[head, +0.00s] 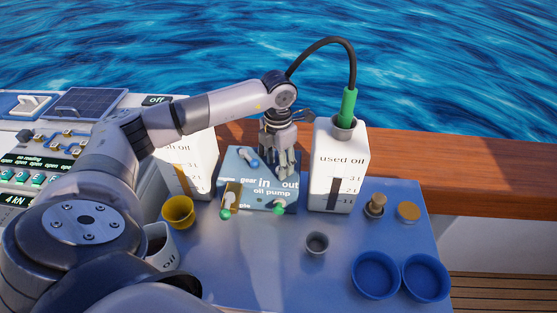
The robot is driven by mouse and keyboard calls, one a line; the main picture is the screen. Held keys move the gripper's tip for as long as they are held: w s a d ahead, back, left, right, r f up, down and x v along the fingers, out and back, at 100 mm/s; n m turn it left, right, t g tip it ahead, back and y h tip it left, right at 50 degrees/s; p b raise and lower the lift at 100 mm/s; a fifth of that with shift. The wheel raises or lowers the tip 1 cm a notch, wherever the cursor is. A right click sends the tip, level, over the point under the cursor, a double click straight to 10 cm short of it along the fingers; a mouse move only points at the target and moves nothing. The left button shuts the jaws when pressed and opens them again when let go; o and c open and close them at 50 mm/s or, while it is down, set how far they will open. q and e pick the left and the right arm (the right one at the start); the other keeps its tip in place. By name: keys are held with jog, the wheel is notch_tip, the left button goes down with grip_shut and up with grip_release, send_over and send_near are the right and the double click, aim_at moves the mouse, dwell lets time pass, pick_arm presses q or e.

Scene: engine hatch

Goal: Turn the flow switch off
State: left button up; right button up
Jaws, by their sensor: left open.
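The light blue oil pump box (257,203) stands on the blue table, with "gear", "in", "out" and "oil pump" printed on it. A small blue and white knob (249,156) sits on its top, and a brown-gold plate (232,194) and green fittings are on its front. No part is clearly labelled as the flow switch, so I cannot tell which one it is. My left gripper (283,168) is open and points down over the right part of the pump, hiding some of it. I cannot tell whether its fingers touch the box. My right gripper is not in view.
A white used oil canister (337,172) with a green nozzle and black hose (328,41) stands right of the pump, another canister (201,166) left. A yellow cup (178,211), grey cup (317,243) and blue bowls (375,275) are around.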

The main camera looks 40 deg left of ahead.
aim_at(278, 166)
pick_arm(q)
jog(key=shift+s, duration=0.15)
notch_tip(278, 166, up, 12)
dwell(0.5)
jog(key=shift+f, duration=0.1)
dwell(0.4)
